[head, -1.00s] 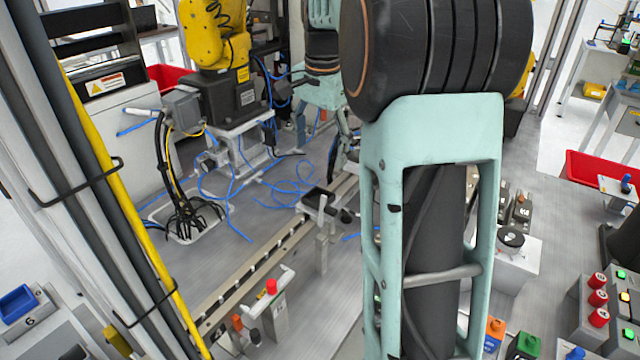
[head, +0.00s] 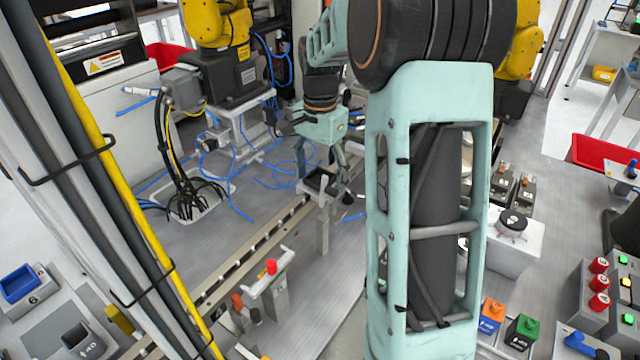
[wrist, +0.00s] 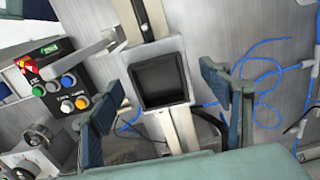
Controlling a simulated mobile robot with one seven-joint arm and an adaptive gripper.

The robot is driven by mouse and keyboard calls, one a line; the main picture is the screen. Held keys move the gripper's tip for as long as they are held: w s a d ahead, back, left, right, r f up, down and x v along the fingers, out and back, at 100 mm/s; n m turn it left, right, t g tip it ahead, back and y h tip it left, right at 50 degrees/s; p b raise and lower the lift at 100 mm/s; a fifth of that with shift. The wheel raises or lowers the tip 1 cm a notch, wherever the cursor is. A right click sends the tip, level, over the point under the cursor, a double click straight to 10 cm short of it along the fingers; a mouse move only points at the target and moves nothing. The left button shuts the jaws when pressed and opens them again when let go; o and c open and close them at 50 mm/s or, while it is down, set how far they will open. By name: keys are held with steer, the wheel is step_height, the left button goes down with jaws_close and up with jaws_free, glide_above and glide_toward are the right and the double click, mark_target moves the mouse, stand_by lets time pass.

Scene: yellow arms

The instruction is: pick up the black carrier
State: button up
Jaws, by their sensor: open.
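The black carrier (head: 316,184) is a small, square, open-topped black tray at the end of the conveyor rail in the head view. In the wrist view the carrier (wrist: 160,80) sits near the middle and looks empty. My gripper (head: 321,163) is open and points down close to the carrier. In the wrist view my gripper (wrist: 160,95) has one finger to the left of the carrier and one to the right, with gaps on both sides.
The conveyor rail (head: 248,252) runs to the lower left. Blue hoses (head: 232,190) lie on the floor plate behind. A control box (wrist: 62,88) with coloured buttons is left in the wrist view. A yellow arm (head: 213,22) stands behind.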

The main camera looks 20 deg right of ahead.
steer(key=shift+f, duration=0.45)
steer(key=c, duration=1.5)
steer(key=shift+r, duration=0.1)
